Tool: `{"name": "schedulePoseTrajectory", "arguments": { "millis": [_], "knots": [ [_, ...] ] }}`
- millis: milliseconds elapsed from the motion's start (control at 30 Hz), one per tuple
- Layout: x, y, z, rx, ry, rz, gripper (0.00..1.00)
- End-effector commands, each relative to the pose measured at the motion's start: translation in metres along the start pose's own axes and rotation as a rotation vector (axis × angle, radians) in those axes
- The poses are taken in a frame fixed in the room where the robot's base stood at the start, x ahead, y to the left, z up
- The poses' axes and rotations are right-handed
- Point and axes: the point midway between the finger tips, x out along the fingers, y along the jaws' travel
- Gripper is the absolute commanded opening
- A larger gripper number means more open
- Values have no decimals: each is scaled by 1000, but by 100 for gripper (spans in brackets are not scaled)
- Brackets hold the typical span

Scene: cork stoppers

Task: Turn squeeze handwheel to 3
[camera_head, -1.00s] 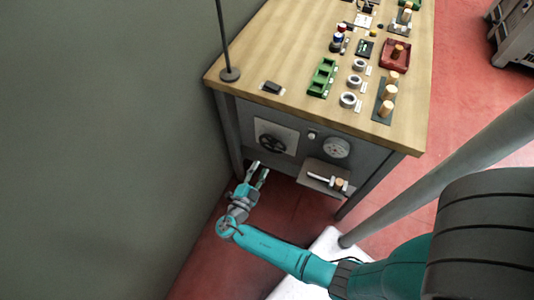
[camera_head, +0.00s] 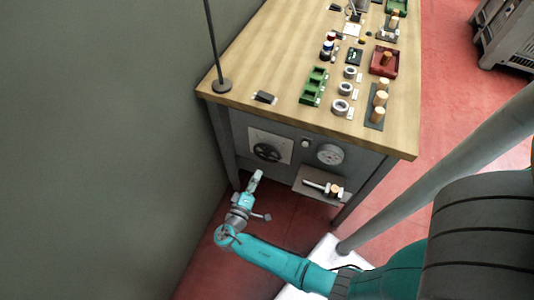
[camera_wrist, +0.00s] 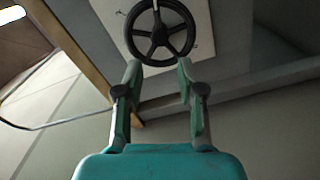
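The handwheel (camera_head: 267,152) is black with spokes and sits on a pale square plate (camera_head: 285,147) on the front panel of the bench. In the wrist view the handwheel (camera_wrist: 160,32) is at the top, with the plate (camera_wrist: 200,22) behind it. My gripper (camera_head: 258,176) is below the wheel in the head view. In the wrist view my gripper (camera_wrist: 157,75) is open and empty, its two fingers apart just below the wheel's rim. I cannot tell whether a fingertip touches the rim. Scale marks around the wheel are too small to read.
A round dial gauge (camera_head: 330,154) is right of the wheel, with a small shelf (camera_head: 306,187) below it. The wooden bench top (camera_head: 240,93) carries several cork parts, green blocks and a red tray (camera_head: 374,66). A dark wall (camera_head: 100,150) stands close on the left.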

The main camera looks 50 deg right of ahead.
Motion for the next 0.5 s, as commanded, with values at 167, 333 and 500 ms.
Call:
{"name": "schedulePoseTrajectory", "arguments": {
  "millis": [167, 333, 500],
  "knots": [
    [2, 0, 0, -363, 0, 0, 39],
    [3, 1, 1, -660, 0, 0, 39],
    [4, 1, 1, -829, 0, 1, 39]
  ]
}}
